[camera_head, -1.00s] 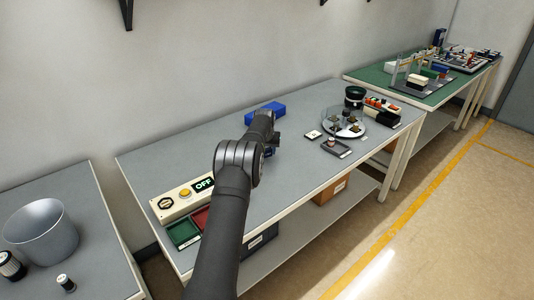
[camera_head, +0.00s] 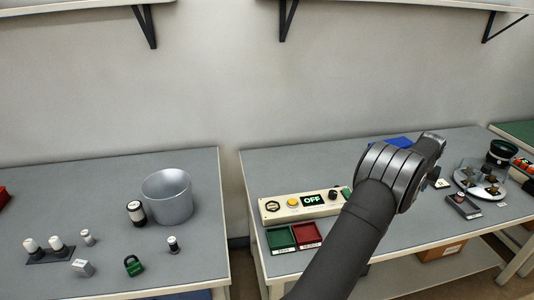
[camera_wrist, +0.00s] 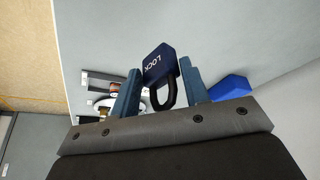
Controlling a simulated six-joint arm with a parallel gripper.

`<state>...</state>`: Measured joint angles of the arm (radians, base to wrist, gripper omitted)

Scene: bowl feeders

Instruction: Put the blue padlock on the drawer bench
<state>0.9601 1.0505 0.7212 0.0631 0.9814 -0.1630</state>
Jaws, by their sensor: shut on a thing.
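The blue padlock (camera_wrist: 160,63), marked LOCK, is between the two fingers of my gripper (camera_wrist: 158,85) in the wrist view, its dark shackle pointing back toward the palm. My gripper is shut on it, above the grey bench top. In the head view my wrist covers the padlock and the fingers. Two grey benches show there: a left bench (camera_head: 110,190) and a middle bench (camera_head: 345,160). No drawer can be made out on either, so I cannot tell which is the drawer bench.
The left bench holds a metal bowl (camera_head: 168,197), a green padlock (camera_head: 134,266) and several small parts, with bare room at its back. The middle bench holds an OFF panel (camera_head: 270,207), green and red trays (camera_head: 281,238), a blue block (camera_head: 393,142) and a round clear fixture (camera_head: 480,185).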

